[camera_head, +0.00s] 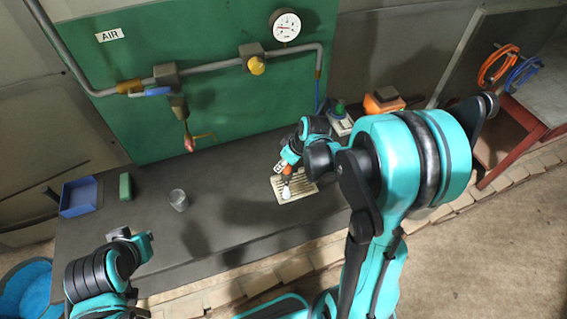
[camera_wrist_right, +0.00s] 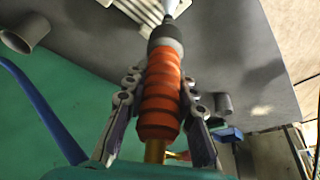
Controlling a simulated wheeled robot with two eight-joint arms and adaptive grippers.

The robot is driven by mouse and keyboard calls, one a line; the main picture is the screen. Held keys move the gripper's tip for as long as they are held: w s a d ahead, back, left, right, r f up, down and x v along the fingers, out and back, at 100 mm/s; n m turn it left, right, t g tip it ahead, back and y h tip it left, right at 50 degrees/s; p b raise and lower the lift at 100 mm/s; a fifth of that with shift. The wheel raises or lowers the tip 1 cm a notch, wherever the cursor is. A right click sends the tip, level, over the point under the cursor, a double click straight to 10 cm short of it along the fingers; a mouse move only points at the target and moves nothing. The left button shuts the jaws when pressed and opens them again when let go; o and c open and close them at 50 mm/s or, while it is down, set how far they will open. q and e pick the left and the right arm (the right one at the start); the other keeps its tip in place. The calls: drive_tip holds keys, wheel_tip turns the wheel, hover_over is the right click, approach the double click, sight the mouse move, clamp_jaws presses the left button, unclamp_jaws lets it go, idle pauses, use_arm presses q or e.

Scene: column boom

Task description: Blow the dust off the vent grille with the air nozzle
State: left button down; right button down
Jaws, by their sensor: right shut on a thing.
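The vent grille (camera_head: 304,186) is a pale slatted plate lying on the dark bench, partly hidden by my right gripper and the nozzle. My right gripper (camera_head: 286,168) is shut on the orange ribbed air nozzle (camera_wrist_right: 160,92), with both fingers along its sides. The nozzle's pale tip (camera_head: 286,191) points down over the grille; whether it touches is unclear. In the right wrist view the grille (camera_wrist_right: 137,10) shows at the top, beside the tip. Dust is too small to make out. My left gripper (camera_head: 122,236) is at the bench's front left, away from the grille; its fingers are unclear.
A blue tray (camera_head: 80,197), a green block (camera_head: 126,186) and a grey cup (camera_head: 179,200) stand on the left of the bench. A green panel behind carries air pipes, a valve and a gauge (camera_head: 286,25). An orange object (camera_head: 384,100) stands at the back right.

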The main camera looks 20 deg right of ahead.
drive_tip(key=shift+d, duration=0.1)
drive_tip(key=shift+s+d+b, duration=0.15)
drive_tip(key=shift+d+b, duration=0.15)
drive_tip(key=shift+d, duration=1.9)
drive_tip(key=shift+d, duration=0.1)
drive_tip(key=shift+s+d+b, duration=0.1)
drive_tip(key=shift+d+b, duration=0.2)
drive_tip(key=shift+d, duration=1.8)
drive_tip(key=shift+w+d+b, duration=0.1)
drive_tip(key=shift+w+b, duration=0.25)
drive_tip(key=shift+w, duration=1.55)
drive_tip(key=shift+w+a, duration=0.1)
drive_tip(key=shift+a, duration=2.15)
drive_tip(key=shift+a, duration=0.2)
